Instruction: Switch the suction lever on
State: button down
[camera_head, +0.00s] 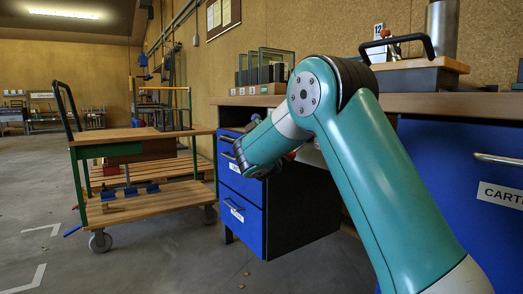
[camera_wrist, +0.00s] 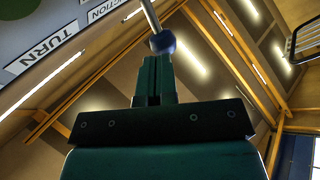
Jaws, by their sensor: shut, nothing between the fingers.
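The suction lever (camera_wrist: 151,14) shows in the wrist view as a thin metal rod with a dark blue ball knob (camera_wrist: 162,42) at its end. It runs down from the top edge, beside a grey panel (camera_wrist: 40,22) with a label reading "TURN" and another partly cut off, ending in "CTION". My gripper (camera_wrist: 156,62) is shut and empty, its fingertips right at the knob. I cannot tell whether they touch it. In the head view my arm bends down in front of the blue drawers; the gripper and the lever cannot be made out there.
In the head view a workbench (camera_head: 440,103) runs along the right, with blue drawers (camera_head: 240,213) and a blue cabinet (camera_head: 430,165) below. A grey box with a black handle (camera_head: 402,42) stands on top. A wooden trolley (camera_head: 150,203) stands left; floor is free in front of it.

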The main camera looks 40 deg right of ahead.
jog(key=s+a+f+m+g+y+p, duration=0.1)
jog(key=s+a+f+g+y+p, duration=0.4)
jog(key=s+a, duration=0.5)
jog(key=s+a+f+m+g+y+p, duration=0.1)
jog(key=s+a+f+g+y+p, duration=0.4)
jog(key=s+a, duration=0.55)
jog(key=s+a+r+n+g+y+p, duration=0.2)
jog(key=s+a+r+g, duration=0.1)
jog(key=s, duration=0.5)
jog(key=s+a+r+n+g+y+p, duration=0.1)
jog(key=s+a+r+n+g+p, duration=0.2)
jog(key=s, duration=0.4)
jog(key=s+a+r+n+g+y+p, duration=0.2)
jog(key=s+a+g, duration=0.2)
jog(key=s, duration=0.4)
notch_tip(320, 180, up, 35)
jog(key=w+p, duration=0.1)
jog(key=p, duration=3.5)
